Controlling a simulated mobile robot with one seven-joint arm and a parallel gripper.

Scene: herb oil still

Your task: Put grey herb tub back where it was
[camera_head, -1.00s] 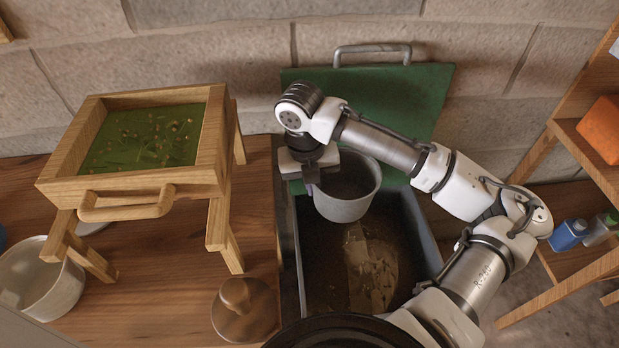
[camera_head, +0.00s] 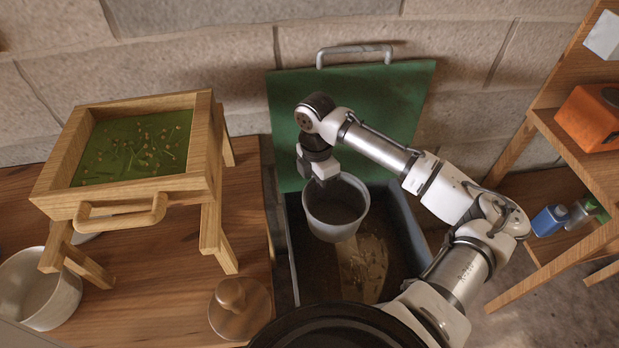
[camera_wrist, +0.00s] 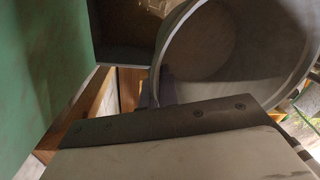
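The grey herb tub (camera_head: 336,216) is a round bucket held over the dark open bin (camera_head: 290,262) in the head view. It looks empty and roughly upright, with its mouth facing up. My gripper (camera_head: 322,179) is at the tub's back left rim and appears shut on it. In the wrist view the tub (camera_wrist: 215,50) fills the upper right, its rim against a dark finger. The second finger is hard to make out.
The bin's green lid (camera_head: 380,105) stands open against the stone wall. A shelf (camera_head: 570,150) with bottles is right.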

